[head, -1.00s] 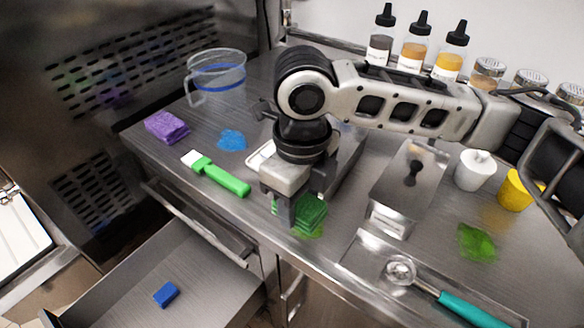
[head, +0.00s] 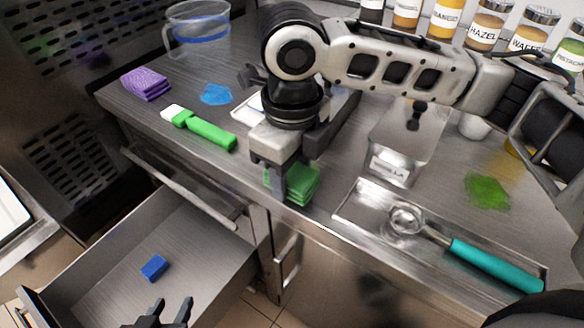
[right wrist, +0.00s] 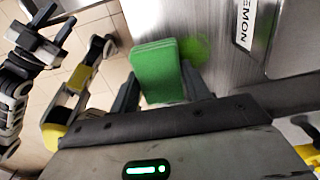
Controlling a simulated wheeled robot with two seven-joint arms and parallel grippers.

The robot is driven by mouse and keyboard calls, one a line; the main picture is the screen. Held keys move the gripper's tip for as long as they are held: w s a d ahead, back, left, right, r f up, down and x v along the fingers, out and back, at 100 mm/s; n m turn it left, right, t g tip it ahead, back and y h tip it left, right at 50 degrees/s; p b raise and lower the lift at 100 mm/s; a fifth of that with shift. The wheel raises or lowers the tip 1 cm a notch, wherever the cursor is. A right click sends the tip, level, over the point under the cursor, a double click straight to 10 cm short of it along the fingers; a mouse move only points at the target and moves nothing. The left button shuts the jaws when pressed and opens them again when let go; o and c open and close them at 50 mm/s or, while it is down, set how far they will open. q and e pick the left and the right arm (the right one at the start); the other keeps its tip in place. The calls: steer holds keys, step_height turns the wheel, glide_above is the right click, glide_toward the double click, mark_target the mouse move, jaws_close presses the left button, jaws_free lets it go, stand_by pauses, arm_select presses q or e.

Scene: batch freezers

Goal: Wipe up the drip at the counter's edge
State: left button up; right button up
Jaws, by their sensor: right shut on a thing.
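My right gripper (head: 285,178) is shut on a folded green cloth (head: 302,186) at the counter's front edge. In the right wrist view the cloth (right wrist: 158,72) sits between the two fingers. A small green drip (right wrist: 196,50) shows on the steel counter right beside the cloth in that view; in the head view the cloth and gripper hide it. I cannot tell whether the cloth touches the counter. My left gripper (head: 165,313) is empty, its fingers apart, over the open drawer at the bottom of the head view.
A larger green patch (head: 487,190) and a blue patch (head: 215,93) lie on the counter. Nearby are a purple cloth (head: 147,84), a green-handled tool (head: 205,130), a lidded steel bin (head: 392,170) and a tray (head: 350,212) with a teal-handled scoop (head: 490,265). The open drawer holds a blue block (head: 154,267).

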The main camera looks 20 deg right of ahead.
mark_target(303, 165)
steer(key=shift+f+b, duration=0.35)
steer(key=shift+f, duration=0.65)
stand_by(0.6)
steer(key=shift+d, duration=0.1)
steer(key=shift+w+d+r+p, duration=0.2)
steer(key=shift+w+d+p, duration=0.65)
steer(key=shift+d, duration=0.25)
steer(key=shift+w+d+f+p, duration=0.1)
steer(key=shift+w+d+p, duration=0.3)
steer(key=shift+w+d, duration=0.4)
steer(key=shift+w+d+f+p, duration=0.1)
steer(key=shift+w+d+p, duration=0.4)
steer(key=shift+d, duration=0.45)
steer(key=shift+w+p, duration=0.1)
steer(key=shift+p, duration=0.5)
steer(key=shift+s+a+r+p, duration=0.15)
steer(key=shift+s+a+p, duration=0.45)
steer(key=shift+a+p, duration=0.15)
steer(key=shift+s+a+p, duration=1.1)
steer(key=shift+a+p, duration=0.05)
steer(key=shift+a, duration=0.25)
steer(key=shift+s+a+p, duration=0.35)
steer(key=shift+s+a, duration=0.1)
steer(key=shift+a, duration=0.15)
steer(key=shift+s+a+f, duration=0.2)
steer(key=shift+s+f, duration=0.05)
steer(key=shift+f, duration=0.05)
